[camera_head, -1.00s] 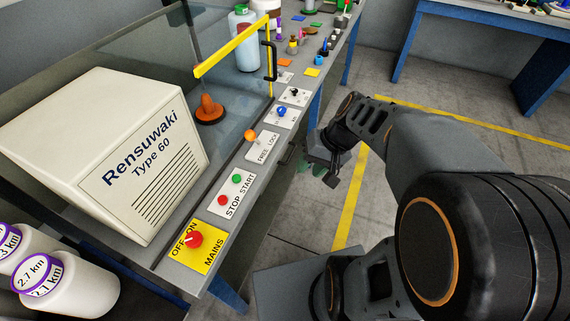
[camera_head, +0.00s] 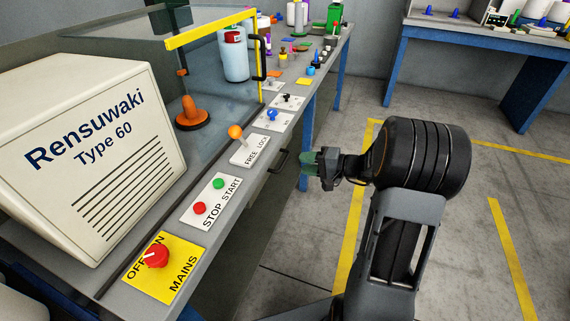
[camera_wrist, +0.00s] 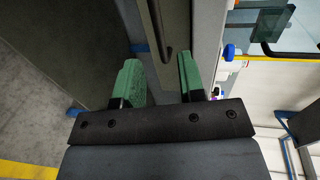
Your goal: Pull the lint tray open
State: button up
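The lint tray shows as a grey front panel (camera_wrist: 180,45) on the bench's front face, with a dark bar handle (camera_wrist: 157,30) on it in the wrist view. In the head view the black handle (camera_head: 278,161) sits just below the bench edge, beside the FREE LOCK plate. The tray looks shut, flush with the bench. My gripper (camera_head: 309,164) points left at the handle, a short gap away. In the wrist view its green fingers (camera_wrist: 161,76) are apart with nothing between them, and the handle lies ahead of the gap.
The bench top carries a FREE LOCK lever (camera_head: 237,134), STOP and START buttons (camera_head: 210,196) and a red MAINS knob (camera_head: 157,256). A yellow-edged clear guard (camera_head: 210,29) stands behind. The floor (camera_head: 470,230) around my arm is clear.

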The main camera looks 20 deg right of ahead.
aim_at(285, 160)
jog(key=x, duration=0.7)
jog(key=shift+w+a+b, duration=0.15)
jog(key=shift+a+b, duration=0.05)
jog(key=shift+b, duration=0.2)
grip_shut()
